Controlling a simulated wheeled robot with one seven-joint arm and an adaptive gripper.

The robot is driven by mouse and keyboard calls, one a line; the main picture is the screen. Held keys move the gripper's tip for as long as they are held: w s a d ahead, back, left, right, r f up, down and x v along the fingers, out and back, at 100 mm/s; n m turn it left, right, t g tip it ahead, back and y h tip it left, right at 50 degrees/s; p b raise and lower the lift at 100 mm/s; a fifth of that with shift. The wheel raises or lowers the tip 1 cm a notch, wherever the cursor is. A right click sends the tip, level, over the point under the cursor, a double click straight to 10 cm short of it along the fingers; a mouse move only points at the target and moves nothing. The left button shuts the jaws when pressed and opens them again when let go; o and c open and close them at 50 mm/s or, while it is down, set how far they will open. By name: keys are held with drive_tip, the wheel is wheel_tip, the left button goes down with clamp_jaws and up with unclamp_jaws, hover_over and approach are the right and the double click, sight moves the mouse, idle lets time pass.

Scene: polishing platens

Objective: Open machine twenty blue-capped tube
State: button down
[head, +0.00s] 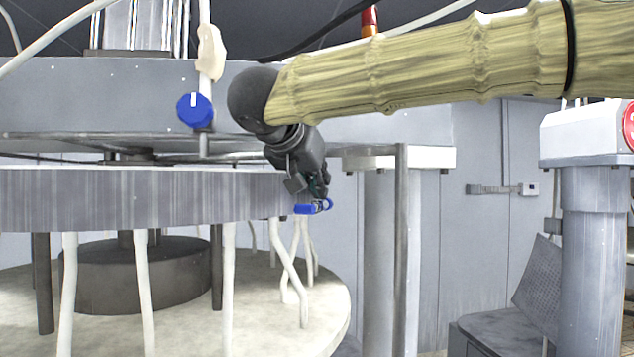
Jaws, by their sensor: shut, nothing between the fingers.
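A round blue cap (194,110) with a short white mark near its top sits on a vertical pale tube (206,70) at the upper left, in front of the machine's grey upper housing. A cream-coloured lump wraps the tube just above the cap. My gripper (318,198) is to the right of and lower than this cap, clearly apart from it in the picture, by the right end of the grey platen. It points down and looks shut and empty. Small blue parts show at its tip; I cannot tell if they belong to the fingers or to something behind.
The thick grey platen (130,200) spans the left, above a pale round lower table (190,325) with several white hoses between them. A grey post (407,250) stands right of my gripper. A grey column (590,250) with a red sign stands at far right.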

drive_tip(key=shift+s+a+r, duration=0.1)
drive_tip(key=shift+s+a+r+p, duration=0.25)
drive_tip(key=shift+s+r+p, duration=0.05)
drive_tip(key=shift+s+p, duration=0.25)
drive_tip(key=shift+s, duration=0.1)
